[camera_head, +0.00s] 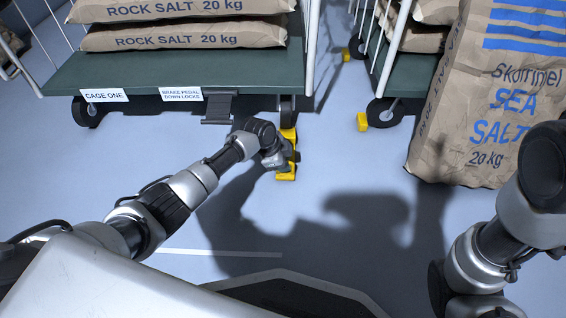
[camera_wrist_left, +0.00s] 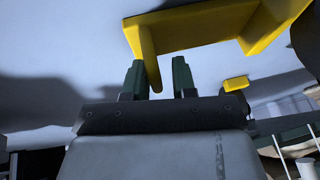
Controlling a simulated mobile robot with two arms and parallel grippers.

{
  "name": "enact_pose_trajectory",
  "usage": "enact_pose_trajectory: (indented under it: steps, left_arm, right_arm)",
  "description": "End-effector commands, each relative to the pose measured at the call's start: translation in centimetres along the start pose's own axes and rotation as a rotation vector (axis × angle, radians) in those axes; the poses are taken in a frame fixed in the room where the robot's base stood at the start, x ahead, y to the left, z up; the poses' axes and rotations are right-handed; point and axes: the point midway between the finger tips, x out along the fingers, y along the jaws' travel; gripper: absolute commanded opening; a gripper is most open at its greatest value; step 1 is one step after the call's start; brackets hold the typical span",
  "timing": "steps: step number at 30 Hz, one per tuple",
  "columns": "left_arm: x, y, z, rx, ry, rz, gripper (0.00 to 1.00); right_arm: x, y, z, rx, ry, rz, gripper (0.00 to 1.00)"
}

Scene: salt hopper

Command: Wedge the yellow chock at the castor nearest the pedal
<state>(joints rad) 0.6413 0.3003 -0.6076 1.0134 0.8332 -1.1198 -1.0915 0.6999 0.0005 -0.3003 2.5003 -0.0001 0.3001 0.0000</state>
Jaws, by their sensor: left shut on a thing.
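The yellow chock (camera_head: 287,173) is on or just above the floor below the castor (camera_head: 287,108) at the right front corner of cage one. My left gripper (camera_wrist_left: 158,80) is shut on a thin yellow upright part of the chock (camera_wrist_left: 190,27), which stands between its fingers. In the head view my left gripper (camera_head: 278,157) hides the chock's middle. The chock's far end looks close to the castor; I cannot tell whether they touch. My right gripper is out of view.
Cage one's green deck (camera_head: 150,75) carries salt sacks; another castor (camera_head: 86,112) is at its left. A second cage with a castor (camera_head: 384,112) stands right, with a yellow block (camera_head: 362,121) beside it. A sea salt sack (camera_head: 480,110) stands at the right. Floor in front is clear.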

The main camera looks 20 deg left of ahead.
Motion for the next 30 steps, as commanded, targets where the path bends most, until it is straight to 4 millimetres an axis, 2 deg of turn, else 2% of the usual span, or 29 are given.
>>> enact_pose_trajectory:
  steps: [1, 5, 14, 17, 30]
  left_arm:
    - [-0.2, -0.6, 0.4, -0.002, -0.005, -0.016, 0.25]
    - [-0.1, -0.4, 0.5, -0.003, -0.007, -0.012, 0.44]
    - [-0.3, -0.1, 0.3, -0.004, -0.005, -0.002, 0.44]
    - [-1.4, -0.1, 0.2, -0.004, -0.005, -0.002, 0.44]
    - [-8.9, -0.3, 0.1, -0.002, -0.007, -0.006, 0.44]
  right_arm:
    - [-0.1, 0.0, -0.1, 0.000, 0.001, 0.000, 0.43]
    - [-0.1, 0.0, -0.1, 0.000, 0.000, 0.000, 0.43]
    - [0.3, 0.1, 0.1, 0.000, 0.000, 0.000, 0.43]
    - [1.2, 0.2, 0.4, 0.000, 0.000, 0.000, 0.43]
    - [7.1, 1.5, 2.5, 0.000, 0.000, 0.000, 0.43]
